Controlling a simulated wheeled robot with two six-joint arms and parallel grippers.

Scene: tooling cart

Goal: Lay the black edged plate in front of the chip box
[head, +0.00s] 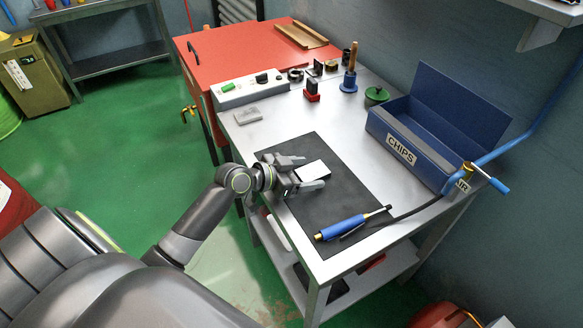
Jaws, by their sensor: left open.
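A small pale plate with a dark edge (315,168) lies on the black mat (340,205); it looks like the black edged plate. My left gripper (311,172) is open over the mat, its fingers on either side of the plate; I cannot tell whether they touch it. The blue chip box (425,156), labelled CHIPS and with its lid up, stands at the right back of the cart top. The bare metal in front of it, between box and mat, is clear. My right gripper is not in view.
A blue pen-like tool (342,228) lies on the mat's near right part, beside a dark hose (410,213). A grey block (248,116), a white switch box (250,90), a red stamp-like block (312,91), a blue-based wooden handle (349,80) and a green-lidded pot (376,95) stand farther back.

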